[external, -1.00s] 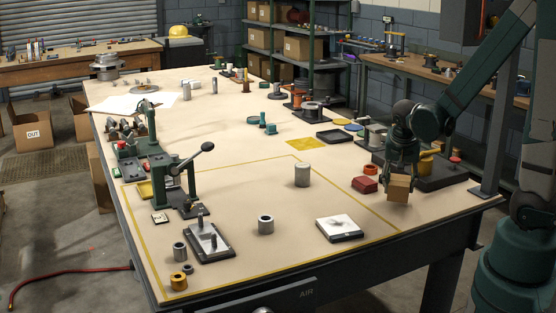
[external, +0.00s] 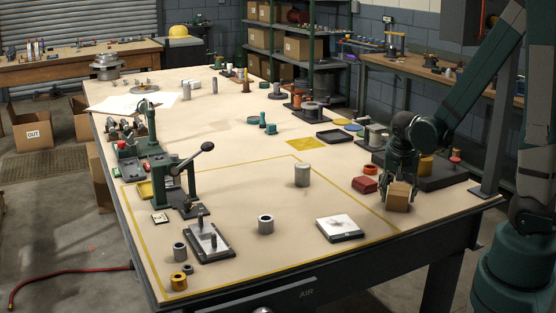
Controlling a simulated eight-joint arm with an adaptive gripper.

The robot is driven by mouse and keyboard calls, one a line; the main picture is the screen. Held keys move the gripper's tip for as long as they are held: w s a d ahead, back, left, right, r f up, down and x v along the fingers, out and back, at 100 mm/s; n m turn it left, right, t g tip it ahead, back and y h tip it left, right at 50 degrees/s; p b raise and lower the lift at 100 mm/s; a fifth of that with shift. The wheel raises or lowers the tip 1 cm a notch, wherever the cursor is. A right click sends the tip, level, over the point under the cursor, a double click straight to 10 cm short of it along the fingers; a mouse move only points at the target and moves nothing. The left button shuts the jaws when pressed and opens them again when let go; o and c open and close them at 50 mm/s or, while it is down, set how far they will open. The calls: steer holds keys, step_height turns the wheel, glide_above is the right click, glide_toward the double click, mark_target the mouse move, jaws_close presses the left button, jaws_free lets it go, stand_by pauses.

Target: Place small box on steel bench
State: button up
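The small box (external: 397,198) is a tan cardboard cube near the right front edge of the bench. My gripper (external: 400,187) points down over it, with its fingers at the box's sides, and appears shut on it. The box is at or just above the steel bench (external: 290,240), whose pale top fills the middle of the view; I cannot tell whether it touches. The upper back of the box is partly hidden by the fingers.
A red block (external: 364,185) lies just left of the box. A dark tray with small parts (external: 435,176) sits behind my gripper. A grey cylinder (external: 302,175) and a white-topped plate (external: 340,229) stand further left. Bare bench top lies between them.

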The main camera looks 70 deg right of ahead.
steer(key=shift+o, duration=0.5)
steer(key=shift+r, duration=0.15)
steer(key=shift+r, duration=0.15)
steer(key=p+v, duration=0.4)
steer(key=v, duration=0.7)
steer(key=shift+a+r, duration=0.2)
steer(key=shift+r, duration=0.15)
stand_by(0.4)
steer(key=w+a+r+n+t+y, duration=0.1)
steer(key=a+r+n, duration=0.3)
steer(key=a, duration=0.6)
steer(key=w+a+r+n+t+y, duration=0.1)
steer(key=a+r+n+t+y, duration=0.1)
steer(key=a+r+n, duration=0.3)
steer(key=w+a+r+n+t+y, duration=0.1)
steer(key=a+r+n+t, duration=0.3)
steer(key=a+n, duration=0.5)
steer(key=a, duration=0.6)
steer(key=shift+w+r, duration=0.25)
steer(key=shift+r, duration=0.1)
